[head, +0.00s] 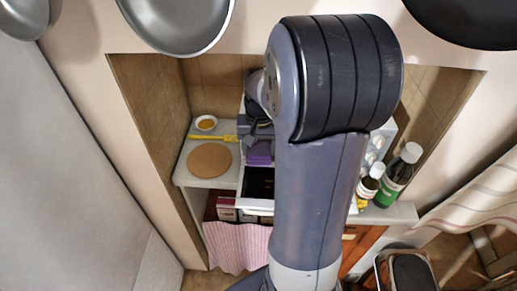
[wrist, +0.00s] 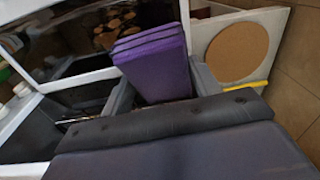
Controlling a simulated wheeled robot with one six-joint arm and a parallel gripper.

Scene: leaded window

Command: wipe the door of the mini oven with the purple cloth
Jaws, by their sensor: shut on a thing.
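The purple cloth (head: 259,154) is a thick folded pad. It also shows in the wrist view (wrist: 155,58), between the two fingers of my gripper (wrist: 163,92). My gripper (head: 258,138) is shut on it. The mini oven's door (head: 259,182) is a dark glass panel in a white frame, and it fills the upper left of the wrist view (wrist: 75,40). It appears lowered open. The cloth overlaps the door's edge in the wrist view; I cannot tell if they touch. My arm hides much of the oven in the head view.
A round cork mat (head: 209,160), a yellow utensil (head: 212,137) and a small bowl (head: 206,123) sit left of the oven. Bottles (head: 397,178) stand at the right counter edge. Pans (head: 180,25) hang above. The alcove's side walls are close.

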